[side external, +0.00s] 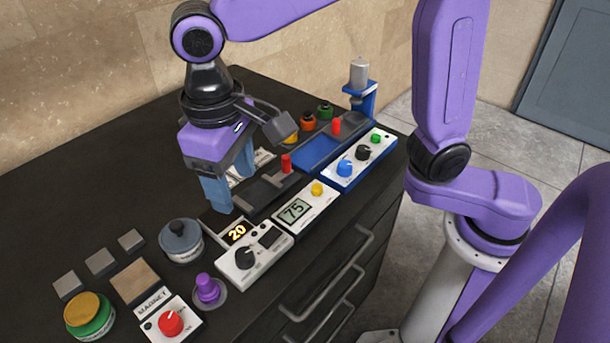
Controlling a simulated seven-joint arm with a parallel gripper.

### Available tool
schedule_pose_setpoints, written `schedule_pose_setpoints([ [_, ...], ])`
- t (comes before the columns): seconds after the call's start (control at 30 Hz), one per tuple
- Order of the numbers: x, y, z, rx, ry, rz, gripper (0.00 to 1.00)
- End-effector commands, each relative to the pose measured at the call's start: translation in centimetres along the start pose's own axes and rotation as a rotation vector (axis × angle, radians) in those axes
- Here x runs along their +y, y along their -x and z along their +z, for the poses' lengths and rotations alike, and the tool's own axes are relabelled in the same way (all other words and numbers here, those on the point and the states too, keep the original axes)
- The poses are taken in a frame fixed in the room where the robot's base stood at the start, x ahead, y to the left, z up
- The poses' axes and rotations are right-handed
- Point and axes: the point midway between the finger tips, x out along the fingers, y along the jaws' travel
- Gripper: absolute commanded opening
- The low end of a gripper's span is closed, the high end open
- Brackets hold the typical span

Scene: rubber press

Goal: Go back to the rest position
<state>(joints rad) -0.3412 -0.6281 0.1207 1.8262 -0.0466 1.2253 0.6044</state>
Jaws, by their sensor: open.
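My gripper (234,190) hangs pointing down over the left-middle of the black bench. Its two blue fingers are apart, with nothing visible between them. The fingertips are close above the bench, behind the panel with the "20" display (238,233). Whether they touch anything there I cannot tell. The gripper partly hides the things behind it.
On the dark bench (60,210) stand a panel reading "75" (295,209), a blue-and-white panel (352,168), a grey lidded pot (181,240), a purple knob (207,288) and a magnet panel (170,322). A blue stand (363,100) rises at the back right.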

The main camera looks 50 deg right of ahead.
Motion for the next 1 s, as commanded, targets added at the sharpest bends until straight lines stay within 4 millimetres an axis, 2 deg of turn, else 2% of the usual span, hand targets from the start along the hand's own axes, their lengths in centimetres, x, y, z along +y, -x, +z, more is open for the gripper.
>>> schedule_pose_setpoints([
  [0.27, 5.2, -1.4, 4.4, 0.009, 0.182, -0.019, 0.62],
  [0.6, 11.2, -3.7, 11.7, 0.023, 0.414, -0.041, 0.62],
  [0.8, 14.2, -5.2, 16.6, 0.034, 0.550, -0.051, 0.62],
  [1.0, 16.2, -6.5, 20.9, 0.044, 0.661, -0.059, 0.62],
])
